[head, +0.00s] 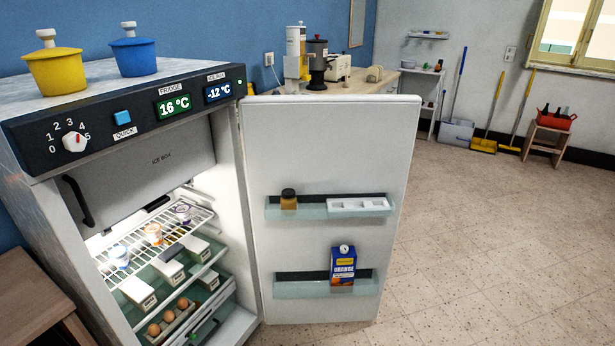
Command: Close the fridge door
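The fridge (125,110) stands at the left with its inside lit. Its white door (325,145) is wide open and swung out to the right, with its inner face toward me. The door's upper shelf holds a small jar (289,200) and a white tray (358,205). Its lower shelf holds an orange juice carton (343,265). Inside the fridge are wire and glass shelves with cups, white boxes and eggs (171,315). The ice box (140,175) above them looks shut. Neither of my grippers is in view.
A yellow pot (55,70) and a blue pot (134,56) stand on the fridge top. A wooden counter (350,82) with appliances is behind the door. The tiled floor (490,230) to the right is clear. A wooden surface (35,290) is at lower left.

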